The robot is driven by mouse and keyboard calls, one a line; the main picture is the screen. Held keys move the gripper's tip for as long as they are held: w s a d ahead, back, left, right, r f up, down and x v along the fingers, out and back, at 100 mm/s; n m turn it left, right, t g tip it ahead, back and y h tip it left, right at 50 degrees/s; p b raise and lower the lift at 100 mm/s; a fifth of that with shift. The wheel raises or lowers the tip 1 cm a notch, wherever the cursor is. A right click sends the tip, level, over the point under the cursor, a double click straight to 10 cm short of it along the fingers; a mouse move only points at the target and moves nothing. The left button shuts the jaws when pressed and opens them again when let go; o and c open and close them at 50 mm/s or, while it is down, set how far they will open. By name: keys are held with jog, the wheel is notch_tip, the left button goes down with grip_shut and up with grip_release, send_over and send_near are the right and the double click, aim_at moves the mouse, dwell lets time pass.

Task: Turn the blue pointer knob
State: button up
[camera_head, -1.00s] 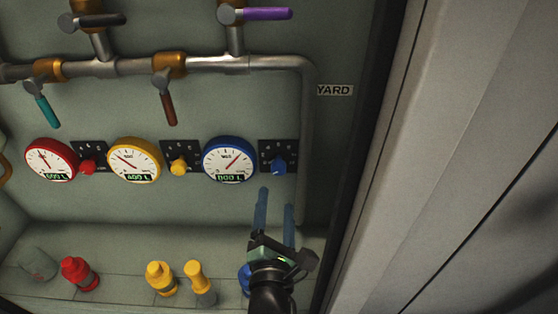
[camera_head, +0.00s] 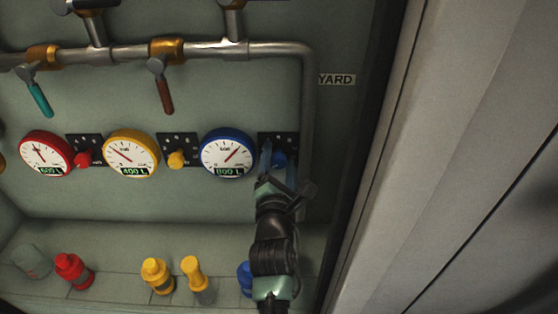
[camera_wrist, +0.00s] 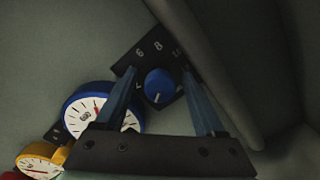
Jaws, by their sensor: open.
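The blue pointer knob (camera_head: 279,159) sits on a black numbered plate (camera_head: 291,143) at the right end of the row, beside the blue-rimmed gauge (camera_head: 228,153). In the wrist view the knob (camera_wrist: 159,86) shows whole, with a light pointer mark toward its lower edge. My gripper (camera_head: 279,156) is open at the knob, its fingers on either side of it. In the wrist view the fingers (camera_wrist: 160,92) flank the knob with gaps. In the head view my fingers partly hide the knob and its plate.
A vertical pipe (camera_head: 307,120) runs close to the right of the knob plate. A yellow knob (camera_head: 176,159) and a red knob (camera_head: 82,160) sit further left between gauges. Lever valves hang above. Red and yellow fittings stand on the ledge below, with a blue one partly behind my arm.

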grip_shut()
